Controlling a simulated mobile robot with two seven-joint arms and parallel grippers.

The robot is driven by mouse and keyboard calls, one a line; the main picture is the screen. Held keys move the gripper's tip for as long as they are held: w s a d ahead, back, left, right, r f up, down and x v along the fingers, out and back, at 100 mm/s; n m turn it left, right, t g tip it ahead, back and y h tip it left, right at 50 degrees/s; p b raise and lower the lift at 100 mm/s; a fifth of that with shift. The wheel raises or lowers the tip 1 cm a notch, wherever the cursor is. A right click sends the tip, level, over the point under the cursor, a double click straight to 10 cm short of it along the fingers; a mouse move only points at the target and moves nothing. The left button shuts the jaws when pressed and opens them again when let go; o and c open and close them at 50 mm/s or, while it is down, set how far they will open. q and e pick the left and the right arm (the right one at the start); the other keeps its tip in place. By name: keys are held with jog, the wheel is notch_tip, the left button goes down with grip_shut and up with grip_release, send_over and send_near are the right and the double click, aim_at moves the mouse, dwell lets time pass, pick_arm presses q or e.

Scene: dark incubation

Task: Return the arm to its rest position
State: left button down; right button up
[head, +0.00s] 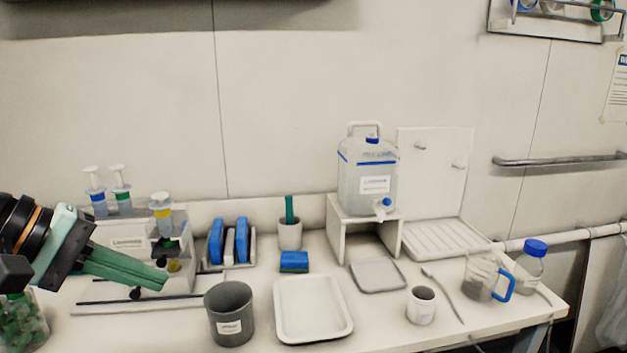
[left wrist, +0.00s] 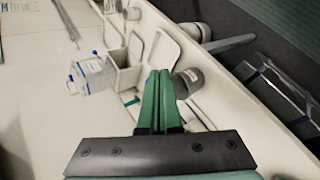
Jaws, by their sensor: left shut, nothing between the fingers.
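My left arm comes in from the left edge of the head view. Its gripper (head: 165,281) has green fingers pressed together, with nothing between them. It is above the left part of the bench, in front of the white stand with syringes (head: 128,242). In the left wrist view the closed green fingers (left wrist: 160,76) point out over the bench, with the grey cup (left wrist: 187,82) just right of their tips. My right gripper is in neither view.
The grey cup (head: 230,318), white tray (head: 313,334) and glass jar (head: 22,325) stand along the front. A water carboy (head: 368,185) sits on a white stand (head: 338,241). A mug (head: 421,307), a blue-handled beaker (head: 480,278) and a blue-capped bottle (head: 530,266) are at right.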

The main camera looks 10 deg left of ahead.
pick_arm(q)
jog(key=w+f+m+t, duration=0.2)
jog(key=f+m+t, duration=0.1)
jog(key=f+m, duration=0.65)
jog(key=w+a+f+m+t, duration=0.15)
jog(key=f+m+t, duration=0.35)
jog(key=m, duration=0.8)
jog(key=w+f+m+t, duration=0.2)
jog(key=f+m, duration=0.7)
jog(key=m, duration=0.2)
jog(key=s+d+f+n+g+y, duration=0.2)
jog(key=s+f+n, duration=0.2)
jog(key=f+n, duration=0.35)
jog(key=s+d+f+n+g+y, duration=0.1)
jog(key=s+f+n+y, duration=0.2)
jog(key=f+n, duration=0.45)
jog(key=s+d+f+n+g, duration=0.4)
jog(key=s+d+f+n, duration=0.2)
jog(key=s+d+f, duration=0.2)
notch_tip(320, 180, down, 3)
jog(key=shift+s+r+g, duration=0.2)
jog(key=shift+s+g, duration=0.1)
jog(key=shift+s, duration=0.65)
jog(key=shift+w+n, duration=0.1)
jog(key=shift+n, duration=0.15)
